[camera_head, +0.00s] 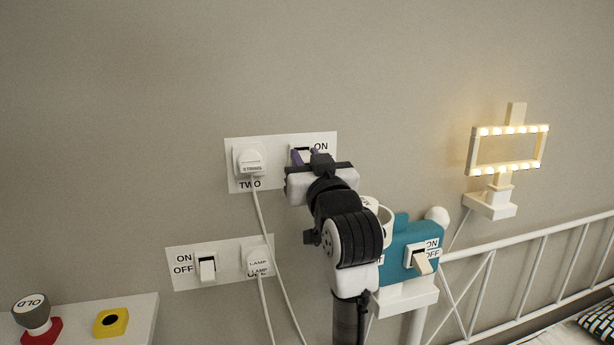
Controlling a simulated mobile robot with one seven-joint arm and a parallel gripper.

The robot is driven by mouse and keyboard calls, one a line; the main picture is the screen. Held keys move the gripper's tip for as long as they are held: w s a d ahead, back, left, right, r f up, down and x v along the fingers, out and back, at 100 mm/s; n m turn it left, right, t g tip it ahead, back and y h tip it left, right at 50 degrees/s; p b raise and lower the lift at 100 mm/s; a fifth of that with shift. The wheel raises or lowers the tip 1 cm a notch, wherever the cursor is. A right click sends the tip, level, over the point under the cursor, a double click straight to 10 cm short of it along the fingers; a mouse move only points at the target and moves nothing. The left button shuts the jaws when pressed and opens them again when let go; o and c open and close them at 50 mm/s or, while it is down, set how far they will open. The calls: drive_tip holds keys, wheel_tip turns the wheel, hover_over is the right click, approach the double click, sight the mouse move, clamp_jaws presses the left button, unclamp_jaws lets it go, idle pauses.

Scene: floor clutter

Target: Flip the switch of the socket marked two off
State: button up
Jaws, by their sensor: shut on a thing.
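The white socket plate marked TWO (238,183) is on the wall. A white plug (250,161) with a cord sits in its left side. The ON label (321,147) shows at upper right. My gripper (303,156) is at the right half of this plate, shut on the switch of socket two (302,149). The fingers and wrist cover most of the switch and hide the OFF label, so I cannot tell its position.
A lower socket plate (185,252) has its own switch (207,268) and a lamp plug (257,262). A teal box with a switch (398,265) stands right of my arm. A lit lamp (508,150) is at right, above a white bed rail (520,243). Cords hang below the plugs.

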wheel_tip(320, 180, down, 2)
drive_tip(key=t+y+b, duration=0.1)
drive_tip(key=t+b, duration=0.3)
drive_tip(key=b, duration=0.4)
drive_tip(key=shift+t+b, duration=0.3)
drive_tip(key=shift+b, duration=0.05)
drive_tip(key=shift+y, duration=0.3)
drive_tip(key=shift+r, duration=0.1)
drive_tip(key=o, duration=1)
